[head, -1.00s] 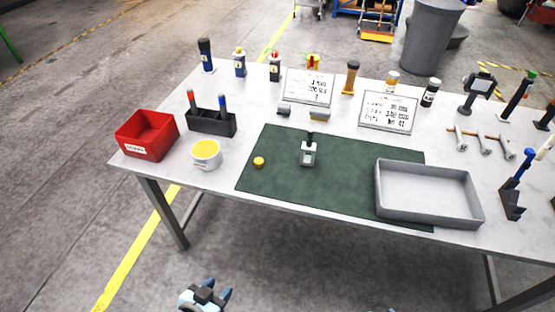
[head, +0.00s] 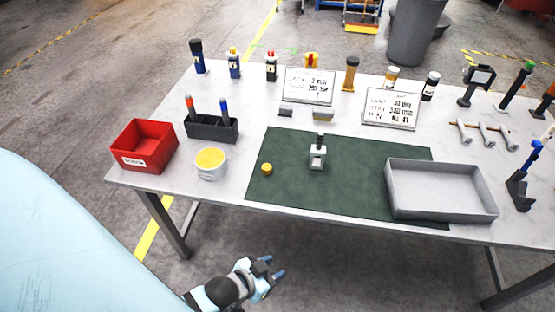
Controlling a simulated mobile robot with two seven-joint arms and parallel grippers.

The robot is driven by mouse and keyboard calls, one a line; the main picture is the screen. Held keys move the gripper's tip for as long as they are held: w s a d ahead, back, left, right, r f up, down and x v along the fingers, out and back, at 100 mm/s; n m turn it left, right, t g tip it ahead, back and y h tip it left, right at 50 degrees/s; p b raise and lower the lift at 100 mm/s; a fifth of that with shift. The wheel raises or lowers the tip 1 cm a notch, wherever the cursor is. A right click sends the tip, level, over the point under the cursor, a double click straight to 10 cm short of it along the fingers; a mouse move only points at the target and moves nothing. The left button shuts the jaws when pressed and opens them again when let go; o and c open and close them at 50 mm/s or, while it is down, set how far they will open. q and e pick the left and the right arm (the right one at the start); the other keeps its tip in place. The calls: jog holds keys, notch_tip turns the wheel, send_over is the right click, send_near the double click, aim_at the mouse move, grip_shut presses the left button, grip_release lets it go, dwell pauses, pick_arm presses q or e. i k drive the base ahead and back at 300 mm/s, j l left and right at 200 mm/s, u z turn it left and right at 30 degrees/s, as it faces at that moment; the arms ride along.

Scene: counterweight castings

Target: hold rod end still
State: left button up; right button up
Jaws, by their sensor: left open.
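A small light-grey metal piece with a dark upright stem (head: 317,155), which looks like the rod end, stands on the dark green mat (head: 350,188) near its middle. Nothing is touching it. A small yellow round piece (head: 267,169) lies to its left on the mat. My left gripper (head: 272,267) is open and empty, in front of the table and apart from everything on it. My right gripper is not in view.
A grey tray (head: 440,211) covers the mat's right end. A red bin (head: 144,146), a yellow-topped mug (head: 211,165) and a black pen holder (head: 213,130) stand left. Bottles and two sign cards (head: 308,87) stand behind. The mat's front middle is clear.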

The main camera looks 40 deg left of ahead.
aim_at(318, 149)
jog(key=j+z, duration=0.15)
jog(key=j, duration=0.4)
jog(key=k+j+z, duration=0.15)
jog(key=j, duration=0.4)
jog(key=k+j, duration=0.1)
jog(key=j, duration=0.3)
jog(key=k+j, duration=0.1)
jog(key=j, duration=0.35)
